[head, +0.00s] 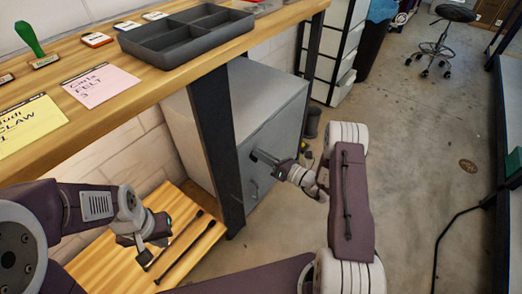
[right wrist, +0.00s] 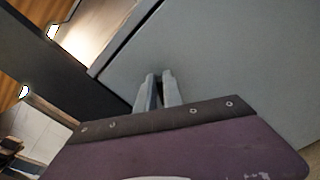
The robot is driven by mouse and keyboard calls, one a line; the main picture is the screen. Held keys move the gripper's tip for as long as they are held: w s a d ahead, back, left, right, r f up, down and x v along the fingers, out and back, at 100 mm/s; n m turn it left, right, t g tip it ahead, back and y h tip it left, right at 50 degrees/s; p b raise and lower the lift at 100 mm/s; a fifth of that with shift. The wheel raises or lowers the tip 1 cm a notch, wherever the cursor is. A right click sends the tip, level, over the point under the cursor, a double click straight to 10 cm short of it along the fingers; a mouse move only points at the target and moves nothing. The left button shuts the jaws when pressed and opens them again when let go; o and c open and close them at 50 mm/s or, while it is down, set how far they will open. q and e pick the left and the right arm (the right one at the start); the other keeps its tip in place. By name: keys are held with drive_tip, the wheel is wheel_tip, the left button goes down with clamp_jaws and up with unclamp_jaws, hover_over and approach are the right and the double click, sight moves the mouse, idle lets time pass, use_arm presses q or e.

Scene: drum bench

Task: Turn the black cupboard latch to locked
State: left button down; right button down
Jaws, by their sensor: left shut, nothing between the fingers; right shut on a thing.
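The grey cupboard (head: 265,95) stands under the bench, its door (head: 278,140) facing right. My right gripper (head: 256,155) is at the upper part of the door, shut on the black latch. In the right wrist view the fingertips (right wrist: 158,76) are close together against the grey door (right wrist: 225,65). Only a small dark bit of the latch (right wrist: 159,73) shows between them, so its angle cannot be told. My left gripper (head: 146,256) is shut and empty, low on the left above a wooden surface.
The wooden bench (head: 180,75) holds a grey divided tray (head: 185,38), a green-handled stamp (head: 30,40) and note cards. Dark rods (head: 187,250) lie on the low wooden surface (head: 85,265). A dark bench leg (head: 215,140) stands left of the door. Open floor (head: 420,150) lies right.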

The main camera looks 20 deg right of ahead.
drive_tip(key=shift+w+d+f+m+p, duration=0.2)
drive_tip(key=shift+m+p, duration=0.5)
drive_tip(key=shift+m, duration=1.05)
drive_tip(key=shift+s+d+f+m+p, duration=0.1)
drive_tip(key=shift+f+m+p, duration=0.4)
drive_tip(key=shift+m, duration=1.3)
drive_tip(key=shift+w+d+f+m+p, duration=0.15)
drive_tip(key=shift+m+p, duration=0.75)
drive_tip(key=shift+m, duration=0.85)
drive_tip(key=shift+a, duration=0.1)
drive_tip(key=c, duration=1.5)
unclamp_jaws()
drive_tip(key=shift+r, duration=0.1)
